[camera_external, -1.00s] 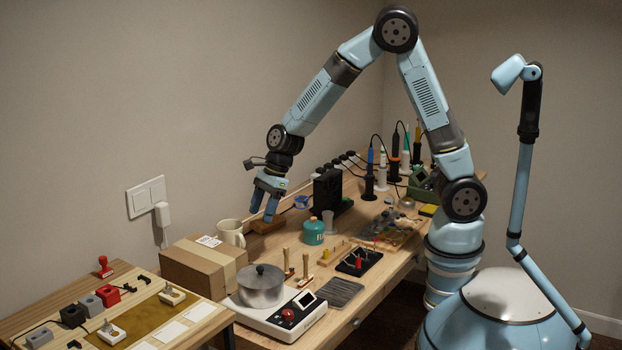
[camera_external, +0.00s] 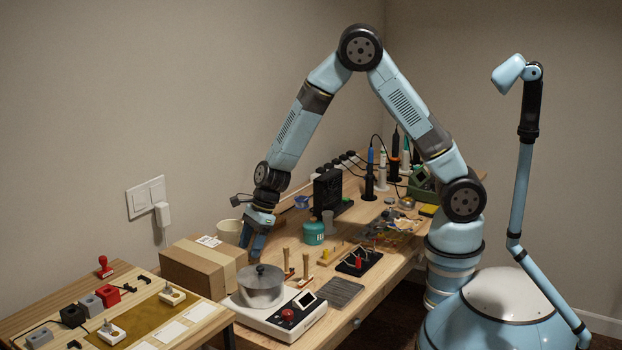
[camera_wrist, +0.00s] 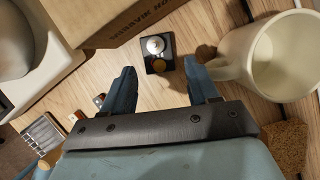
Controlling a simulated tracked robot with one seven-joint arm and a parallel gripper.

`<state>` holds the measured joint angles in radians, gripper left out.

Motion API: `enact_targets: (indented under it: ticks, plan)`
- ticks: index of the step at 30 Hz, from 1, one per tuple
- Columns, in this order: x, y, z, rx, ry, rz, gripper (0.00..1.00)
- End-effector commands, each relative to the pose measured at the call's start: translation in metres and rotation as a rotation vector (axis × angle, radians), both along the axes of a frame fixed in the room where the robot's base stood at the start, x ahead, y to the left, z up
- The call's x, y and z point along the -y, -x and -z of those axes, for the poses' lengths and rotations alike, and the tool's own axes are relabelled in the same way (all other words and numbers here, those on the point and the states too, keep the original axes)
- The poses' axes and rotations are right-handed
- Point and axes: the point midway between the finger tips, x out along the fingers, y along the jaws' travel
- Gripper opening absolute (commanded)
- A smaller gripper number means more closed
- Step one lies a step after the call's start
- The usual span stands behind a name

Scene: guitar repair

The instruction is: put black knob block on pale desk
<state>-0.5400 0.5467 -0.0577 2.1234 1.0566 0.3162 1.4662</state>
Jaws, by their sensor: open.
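The black knob block (camera_wrist: 153,66), a small black block with a shiny silver knob and a brass-coloured disc, lies on the wooden workbench in the wrist view, ahead of my fingers. My gripper (camera_wrist: 160,82) is open and empty; the block sits just beyond the gap between its fingertips. In the external view, my gripper (camera_external: 253,248) points down over the bench between the cardboard box and the wooden-handled tools; the block cannot be made out there. Two pale wooden tops show: the workbench (camera_external: 345,311) and a lower-left desk (camera_external: 200,334). I cannot tell which is the pale desk.
A cardboard box (camera_wrist: 105,22) stands close on the left of the block, and a cream mug (camera_wrist: 262,62) close on its right. A lidded pot (camera_external: 261,287) on a white scale stands nearby. Several small items crowd the left desk.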

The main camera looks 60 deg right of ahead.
Motion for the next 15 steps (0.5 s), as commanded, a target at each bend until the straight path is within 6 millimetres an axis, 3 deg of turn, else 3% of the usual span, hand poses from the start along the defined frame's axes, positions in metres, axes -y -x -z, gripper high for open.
enact_targets:
  ticks: [9,15]
  plan:
    - [-0.014,-0.003,0.036,-0.002,0.0,0.001,0.6]
    - [-0.018,-0.004,0.046,-0.001,0.0,0.0,0.6]
